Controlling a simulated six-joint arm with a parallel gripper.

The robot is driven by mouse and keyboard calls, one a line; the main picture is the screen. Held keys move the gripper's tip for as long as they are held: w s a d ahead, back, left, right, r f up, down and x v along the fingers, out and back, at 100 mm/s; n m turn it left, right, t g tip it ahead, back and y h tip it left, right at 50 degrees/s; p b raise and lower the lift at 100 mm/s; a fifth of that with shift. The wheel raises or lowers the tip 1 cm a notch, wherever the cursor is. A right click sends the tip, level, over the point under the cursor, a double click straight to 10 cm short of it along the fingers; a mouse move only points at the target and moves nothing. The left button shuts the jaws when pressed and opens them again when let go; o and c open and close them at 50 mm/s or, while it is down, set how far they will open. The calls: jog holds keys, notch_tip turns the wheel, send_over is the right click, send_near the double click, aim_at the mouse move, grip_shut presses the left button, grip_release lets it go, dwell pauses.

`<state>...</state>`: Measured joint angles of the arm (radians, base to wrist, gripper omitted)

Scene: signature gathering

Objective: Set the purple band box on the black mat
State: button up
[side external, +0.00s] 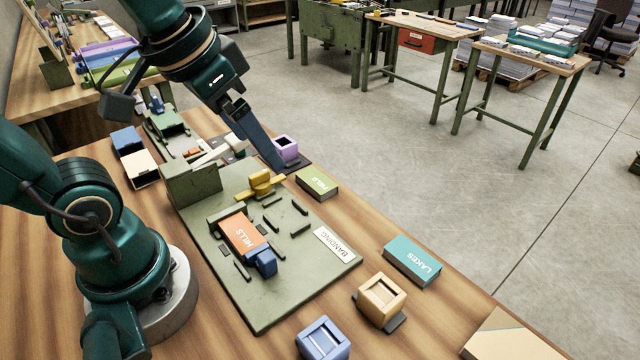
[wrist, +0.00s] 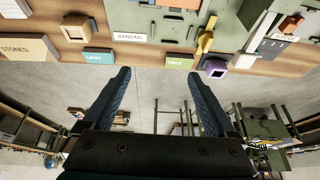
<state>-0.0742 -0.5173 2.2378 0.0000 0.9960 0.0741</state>
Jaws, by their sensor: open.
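The purple band box (side external: 285,148), a small lavender cube with a dark square opening on top, stands near the table's far edge. Black mat (side external: 299,163) shows around its base, so the box appears to rest on it. In the wrist view the purple box (wrist: 216,68) is outside and right of the right finger, with dark mat (wrist: 203,61) beside it. My gripper (side external: 278,168) is open and slants down close to the box, partly covering it in the side view. The space between its fingers (wrist: 156,74) is empty.
A green board (side external: 290,270) marked BANDING holds an orange HILLS block (side external: 243,233) and a yellow clamp (side external: 261,183). Beside it lie the FIELD (side external: 318,184) and LAKES (side external: 412,262) blocks, an orange box (side external: 381,298) and a blue box (side external: 323,338). Floor lies past the edge.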

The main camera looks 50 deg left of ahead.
jog(key=shift+t, duration=0.4)
jog(key=s+f, duration=0.1)
jog(key=s+d, duration=0.1)
jog(key=s+f, duration=0.1)
jog(key=shift+s+d+f, duration=0.25)
jog(key=shift+f, duration=0.05)
